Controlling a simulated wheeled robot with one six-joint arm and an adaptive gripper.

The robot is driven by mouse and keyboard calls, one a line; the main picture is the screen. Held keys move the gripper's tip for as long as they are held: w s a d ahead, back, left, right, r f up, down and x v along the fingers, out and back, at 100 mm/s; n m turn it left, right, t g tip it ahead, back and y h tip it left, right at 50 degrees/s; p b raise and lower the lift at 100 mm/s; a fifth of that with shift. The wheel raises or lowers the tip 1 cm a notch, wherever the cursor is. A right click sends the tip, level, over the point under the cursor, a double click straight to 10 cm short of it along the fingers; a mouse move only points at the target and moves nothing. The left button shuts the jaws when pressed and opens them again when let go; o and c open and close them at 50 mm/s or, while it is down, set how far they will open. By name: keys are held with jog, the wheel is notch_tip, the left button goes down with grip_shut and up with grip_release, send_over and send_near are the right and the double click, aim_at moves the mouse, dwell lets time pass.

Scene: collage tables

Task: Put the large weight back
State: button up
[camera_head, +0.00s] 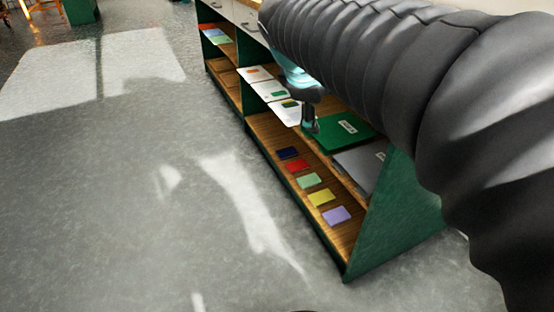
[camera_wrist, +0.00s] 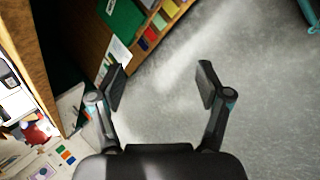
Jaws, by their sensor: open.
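I cannot make out a large weight in either view. My gripper (camera_wrist: 162,85) is open in the wrist view, its two dark fingers wide apart with only grey floor and a shelf edge seen between and beyond them. In the head view my gripper (camera_head: 309,122) is small and partly hidden behind my dark, ribbed arm, in front of the shelf unit. Nothing is held.
A low green-sided wooden shelf unit (camera_head: 362,262) holds several coloured cards, white sheets, a green folder (camera_head: 343,130) and a grey folder (camera_head: 362,163). A cluttered white surface (camera_wrist: 18,100) shows at the wrist view's left. Grey floor (camera_head: 130,200) is clear at left.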

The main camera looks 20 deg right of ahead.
jog(key=s+a+f+m+t+y, duration=0.1)
jog(key=s+a+f+m+y, duration=0.4)
jog(key=s+a+f+m, duration=0.4)
jog(key=s+a+f, duration=0.1)
jog(key=s+f, duration=0.2)
jog(key=shift+s+a+f, duration=0.3)
jog(key=shift+s+a, duration=0.05)
jog(key=shift+a, duration=0.05)
